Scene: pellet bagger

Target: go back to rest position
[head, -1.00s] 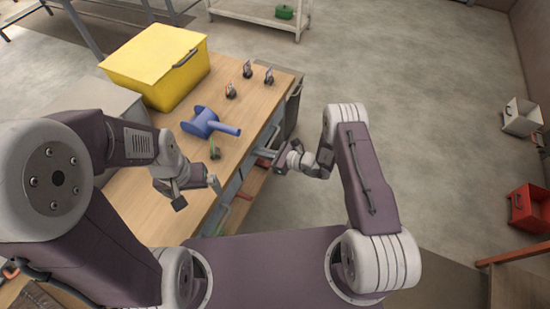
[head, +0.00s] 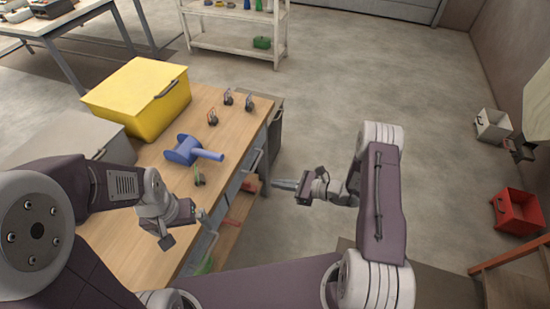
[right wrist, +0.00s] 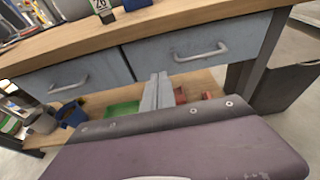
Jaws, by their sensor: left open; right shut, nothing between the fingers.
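My left gripper (head: 186,229) is open over the near part of the wooden workbench (head: 120,236), with nothing visible between its fingers. My right gripper (head: 284,185) is shut and empty, off the bench's right side above open floor. Its closed fingers also show in the right wrist view (right wrist: 157,92), pointing at the bench's drawer side and apart from it in the head view. That view shows two grey-blue drawers with pale handles, the left drawer (right wrist: 70,80) and the right drawer (right wrist: 190,55); both look closed.
On the bench are a yellow bin (head: 140,97), a blue scoop-like object (head: 186,150) and several small dark items. A lower shelf holds green and red containers. A white rack (head: 235,35) stands behind. A red crate (head: 517,211) is far right. The middle floor is clear.

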